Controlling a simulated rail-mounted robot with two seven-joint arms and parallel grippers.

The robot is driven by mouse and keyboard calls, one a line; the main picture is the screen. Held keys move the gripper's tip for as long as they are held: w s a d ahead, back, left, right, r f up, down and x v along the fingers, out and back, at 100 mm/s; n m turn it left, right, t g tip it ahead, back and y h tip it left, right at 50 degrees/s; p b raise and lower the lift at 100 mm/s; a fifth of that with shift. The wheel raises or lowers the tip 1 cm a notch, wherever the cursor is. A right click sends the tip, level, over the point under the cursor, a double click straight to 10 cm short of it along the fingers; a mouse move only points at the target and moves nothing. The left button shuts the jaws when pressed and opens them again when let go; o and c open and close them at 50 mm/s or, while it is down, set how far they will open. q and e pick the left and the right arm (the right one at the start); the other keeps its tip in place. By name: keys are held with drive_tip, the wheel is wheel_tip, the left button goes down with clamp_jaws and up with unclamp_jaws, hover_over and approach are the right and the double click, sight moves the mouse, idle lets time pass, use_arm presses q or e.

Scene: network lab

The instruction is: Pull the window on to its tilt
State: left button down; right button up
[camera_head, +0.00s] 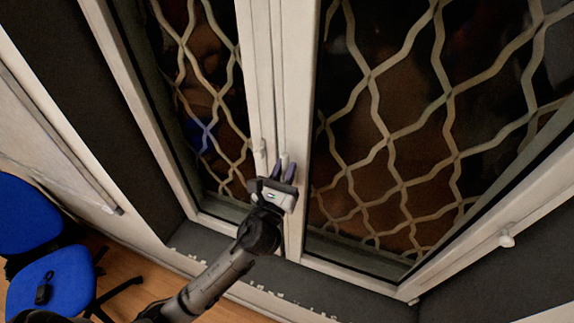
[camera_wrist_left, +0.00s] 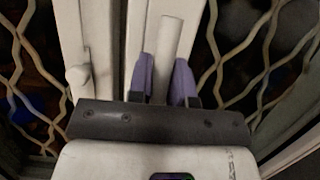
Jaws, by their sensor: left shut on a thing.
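The window has two white-framed panes side by side, and the right sash (camera_head: 299,110) meets the left one at white uprights in the middle. A white lever handle (camera_wrist_left: 171,35) on the middle upright stands between the two purple fingers of my left gripper (camera_wrist_left: 169,72). The left gripper (camera_head: 282,168) is shut on this handle; the fingers hide its lower part. The handle's tip shows above the fingers in the head view. I cannot tell whether the sash leans in from its frame. My right gripper is in neither view.
A second white handle (camera_head: 259,160) is close left of my gripper; it also shows in the wrist view (camera_wrist_left: 78,76). A lattice grille (camera_head: 395,135) covers the dark panes. A blue chair (camera_head: 50,280) stands at lower left on the wood floor.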

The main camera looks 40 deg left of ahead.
use_arm(q)
drive_tip(key=shift+s+d+r, duration=0.15)
drive_tip(key=shift+s+d, duration=0.15)
drive_tip(key=shift+s, duration=0.45)
drive_tip(key=shift+s+d, duration=0.2)
drive_tip(key=shift+s, duration=0.35)
drive_tip(key=shift+s+d, duration=0.15)
drive_tip(key=shift+s, duration=0.35)
drive_tip(key=c, duration=1.3)
unclamp_jaws()
drive_tip(key=shift+w, duration=0.1)
drive_tip(key=o, duration=0.6)
drive_tip(key=shift+f, duration=0.2)
drive_tip(key=shift+s+d+p, duration=0.1)
drive_tip(key=shift+s+d, duration=0.45)
drive_tip(key=shift+s, duration=1.05)
drive_tip(key=shift+s+d+p, duration=0.15)
drive_tip(key=shift+s+d, duration=0.35)
drive_tip(key=shift+s, duration=1.05)
drive_tip(key=shift+s+d+p, duration=0.1)
drive_tip(key=shift+s+d, duration=0.45)
drive_tip(key=shift+s, duration=1.05)
